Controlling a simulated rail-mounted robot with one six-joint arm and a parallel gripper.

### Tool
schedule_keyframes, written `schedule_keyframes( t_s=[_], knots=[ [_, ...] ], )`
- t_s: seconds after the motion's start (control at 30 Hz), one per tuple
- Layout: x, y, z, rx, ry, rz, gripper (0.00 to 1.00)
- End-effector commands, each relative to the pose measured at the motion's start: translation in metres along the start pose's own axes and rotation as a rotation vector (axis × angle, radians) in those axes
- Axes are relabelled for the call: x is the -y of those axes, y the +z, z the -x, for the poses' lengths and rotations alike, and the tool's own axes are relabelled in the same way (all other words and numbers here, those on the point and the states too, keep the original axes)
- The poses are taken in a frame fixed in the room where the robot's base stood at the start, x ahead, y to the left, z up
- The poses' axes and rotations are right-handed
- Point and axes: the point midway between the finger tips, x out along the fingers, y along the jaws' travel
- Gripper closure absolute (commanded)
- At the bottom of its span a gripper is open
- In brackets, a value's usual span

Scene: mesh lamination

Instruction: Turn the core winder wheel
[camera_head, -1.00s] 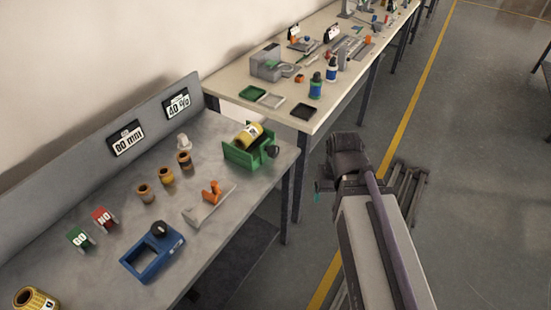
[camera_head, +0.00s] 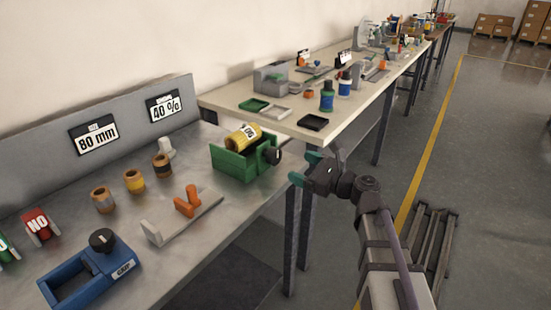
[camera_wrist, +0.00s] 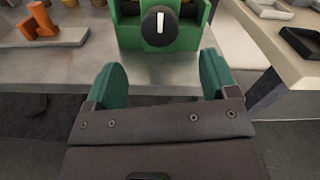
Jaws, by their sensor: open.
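The green core winder (camera_head: 236,164) stands on the grey bench near its right end, with a yellow roll (camera_head: 243,137) in its top. Its black wheel (camera_head: 273,156) is on the side facing my gripper. In the wrist view the wheel (camera_wrist: 159,28) shows face-on with a white upright mark, above and between my fingers. My gripper (camera_head: 304,168) has green fingertips. It is open and empty, off the bench edge and to the right of the wheel, apart from it. The open fingers also show in the wrist view (camera_wrist: 163,80).
An orange-handled grey fixture (camera_head: 186,209), a blue frame with a black knob (camera_head: 97,269) and several small cores (camera_head: 134,181) are on the grey bench (camera_head: 208,247). A cream bench (camera_head: 282,126) with a black tray (camera_head: 313,122) stands beyond. The bench front edge lies below the wheel.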

Motion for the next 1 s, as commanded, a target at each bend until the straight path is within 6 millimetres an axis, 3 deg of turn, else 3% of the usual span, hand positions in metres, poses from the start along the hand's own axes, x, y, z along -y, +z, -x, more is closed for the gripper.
schedule_keyframes(
  t_s=[0.2, 0.4, 0.77, 1.0],
  knots=[
    [0.001, -0.001, -0.051, 0.000, 0.005, 0.002, 0.20],
    [0.000, -0.001, -0.089, 0.000, 0.003, 0.003, 0.20],
    [-0.001, -0.001, -0.099, -0.001, 0.002, 0.004, 0.21],
    [-0.001, -0.001, -0.098, -0.001, 0.002, 0.004, 0.44]
  ],
)
